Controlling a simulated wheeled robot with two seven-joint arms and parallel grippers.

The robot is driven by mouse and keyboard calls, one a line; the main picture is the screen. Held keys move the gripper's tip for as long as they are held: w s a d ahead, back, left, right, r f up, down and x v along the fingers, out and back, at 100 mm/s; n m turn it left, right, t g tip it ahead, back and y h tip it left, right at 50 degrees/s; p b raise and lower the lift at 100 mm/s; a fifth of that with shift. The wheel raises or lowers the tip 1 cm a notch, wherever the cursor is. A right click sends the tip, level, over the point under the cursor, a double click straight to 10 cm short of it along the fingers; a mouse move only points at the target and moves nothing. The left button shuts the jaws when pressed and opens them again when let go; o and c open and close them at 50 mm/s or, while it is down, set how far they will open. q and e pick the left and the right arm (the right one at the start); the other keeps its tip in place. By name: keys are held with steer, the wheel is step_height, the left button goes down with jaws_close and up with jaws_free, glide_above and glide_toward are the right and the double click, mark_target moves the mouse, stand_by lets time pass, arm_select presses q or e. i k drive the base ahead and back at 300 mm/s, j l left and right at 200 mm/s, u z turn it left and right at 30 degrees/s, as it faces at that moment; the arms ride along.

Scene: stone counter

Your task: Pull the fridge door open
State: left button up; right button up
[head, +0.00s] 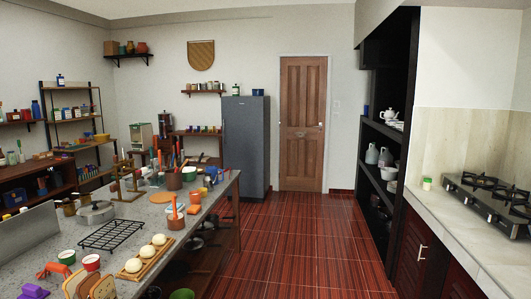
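The fridge (241,143) is a tall dark grey unit against the back wall, left of the wooden door. Its door looks shut, and a thin handle (225,124) seems to run along its left edge, too small to see well. The lower left part of the fridge is hidden behind the counter and the things on it. The fridge is far off across the room. Neither of my grippers shows in the head view.
A cluttered stone counter (207,207) runs along the left, with a rack, buns on a board and utensils. A stove (487,193) stands on the right counter (440,212). Open black shelves (386,130) stand at the right. The red tiled floor (300,240) between is clear.

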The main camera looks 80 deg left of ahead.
mark_target(243, 118)
steer(key=u, duration=3)
steer(key=i+z, duration=0.3)
steer(key=i, duration=6.85)
steer(key=i+l+u, duration=0.15)
steer(key=i, duration=0.45)
steer(key=i+l, duration=0.15)
steer(key=i, duration=0.5)
